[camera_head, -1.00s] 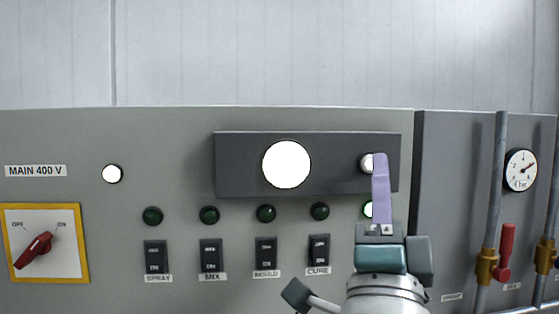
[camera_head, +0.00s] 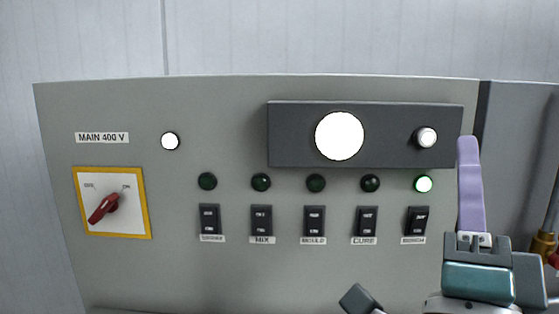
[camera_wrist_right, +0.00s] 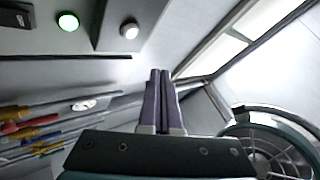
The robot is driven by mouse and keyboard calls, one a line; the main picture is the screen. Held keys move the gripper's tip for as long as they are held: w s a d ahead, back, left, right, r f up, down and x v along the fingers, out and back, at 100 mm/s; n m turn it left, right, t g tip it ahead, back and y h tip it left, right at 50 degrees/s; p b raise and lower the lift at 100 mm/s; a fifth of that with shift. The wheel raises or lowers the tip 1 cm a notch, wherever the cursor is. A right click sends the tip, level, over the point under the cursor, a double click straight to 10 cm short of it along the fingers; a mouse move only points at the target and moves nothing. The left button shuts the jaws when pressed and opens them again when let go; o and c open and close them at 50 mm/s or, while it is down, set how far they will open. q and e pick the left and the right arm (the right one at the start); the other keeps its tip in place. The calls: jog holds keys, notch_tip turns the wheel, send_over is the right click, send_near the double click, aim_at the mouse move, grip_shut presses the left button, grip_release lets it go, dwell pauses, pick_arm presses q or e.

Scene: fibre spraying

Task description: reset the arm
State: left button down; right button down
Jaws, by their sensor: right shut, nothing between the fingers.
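My right gripper (camera_head: 468,142) stands upright at the right of the control panel in the head view, its purple fingers together and empty. In the right wrist view its two fingers (camera_wrist_right: 160,75) lie side by side with nothing between them. The fingertips are just right of the small white round button (camera_head: 426,137) on the dark box, apart from it in the picture. The button also shows in the right wrist view (camera_wrist_right: 130,30).
The grey panel (camera_head: 180,270) carries a large lit white disc (camera_head: 339,136), a row of rocker switches with lamps above, and a red rotary main switch (camera_head: 103,208). Pipes with a brass fitting (camera_head: 543,247) stand at the right. A fan (camera_wrist_right: 265,150) shows in the wrist view.

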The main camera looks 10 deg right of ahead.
jog(key=w+a+f+n+g+y+p, duration=0.1)
jog(key=a+f+n+g+y+p, duration=0.15)
jog(key=a+n+y, duration=0.45)
jog(key=w+a+f+n+g+y+p, duration=0.1)
jog(key=w+a+n+g+y+p, duration=0.15)
jog(key=n+y, duration=0.95)
jog(key=s+d+f+n+g+h+p, duration=0.1)
jog(key=s+d+f+n+g+p, duration=0.1)
jog(key=s+g, duration=0.4)
jog(key=s+d+f+n+g+h+p, duration=0.2)
jog(key=s+f+g, duration=0.3)
jog(key=s, duration=0.9)
jog(key=shift+d+f+n+g+p, duration=0.15)
jog(key=shift+f+n+g+p, duration=0.2)
jog(key=shift+n+p, duration=0.5)
